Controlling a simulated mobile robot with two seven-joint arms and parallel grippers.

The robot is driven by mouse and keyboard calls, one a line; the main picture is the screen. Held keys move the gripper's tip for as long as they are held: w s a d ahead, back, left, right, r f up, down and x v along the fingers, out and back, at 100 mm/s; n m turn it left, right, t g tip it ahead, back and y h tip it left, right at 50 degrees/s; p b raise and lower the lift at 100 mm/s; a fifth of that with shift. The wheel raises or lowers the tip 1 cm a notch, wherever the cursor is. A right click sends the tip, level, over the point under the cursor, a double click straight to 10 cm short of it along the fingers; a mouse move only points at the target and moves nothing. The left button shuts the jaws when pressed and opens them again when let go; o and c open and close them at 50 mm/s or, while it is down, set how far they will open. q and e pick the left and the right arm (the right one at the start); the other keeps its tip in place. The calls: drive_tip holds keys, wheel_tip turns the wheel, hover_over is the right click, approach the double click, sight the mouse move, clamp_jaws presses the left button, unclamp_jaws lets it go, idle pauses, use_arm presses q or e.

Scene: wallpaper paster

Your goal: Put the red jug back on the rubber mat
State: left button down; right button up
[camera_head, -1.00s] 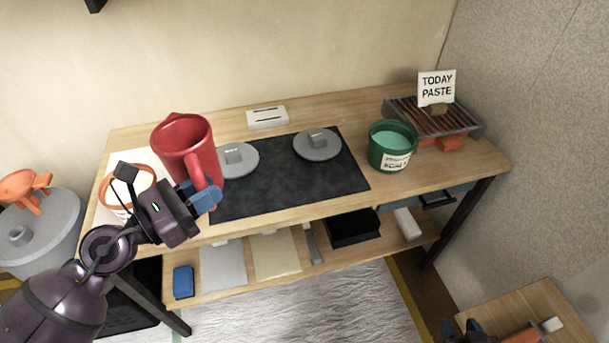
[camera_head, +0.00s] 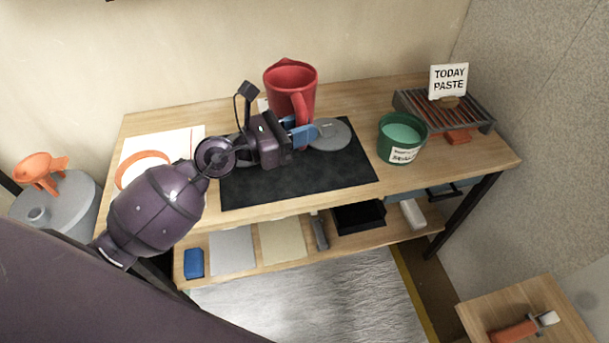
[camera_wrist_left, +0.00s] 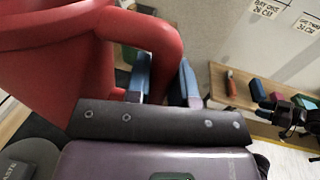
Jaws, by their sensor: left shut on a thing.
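The red jug (camera_head: 291,84) is upright over the back part of the black rubber mat (camera_head: 300,185). I cannot tell whether its base touches anything, as my gripper and arm hide its lower part. My left gripper (camera_head: 303,134) is shut on the jug's handle with its blue fingers. The left wrist view shows the jug (camera_wrist_left: 60,50) close up, with the handle between the fingers (camera_wrist_left: 165,82).
A grey lid (camera_head: 329,134) lies on the mat to the jug's right. A green paste tub (camera_head: 401,140) stands right of the mat, and a rack with a sign (camera_head: 449,80) behind it. An orange ring (camera_head: 140,165) lies on white paper at left. The mat's front is clear.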

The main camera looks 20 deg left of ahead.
use_arm(q)
wheel_tip(320, 180, down, 14)
drive_tip(key=b, duration=0.6)
drive_tip(key=shift+r+b, duration=0.1)
drive_tip(key=shift+b, duration=0.3)
drive_tip(key=c, duration=1)
unclamp_jaws()
use_arm(e)
drive_tip(key=shift+g, duration=0.3)
drive_tip(key=f, duration=0.6)
drive_tip(key=shift+w+a, duration=0.2)
drive_tip(key=shift+w, duration=0.15)
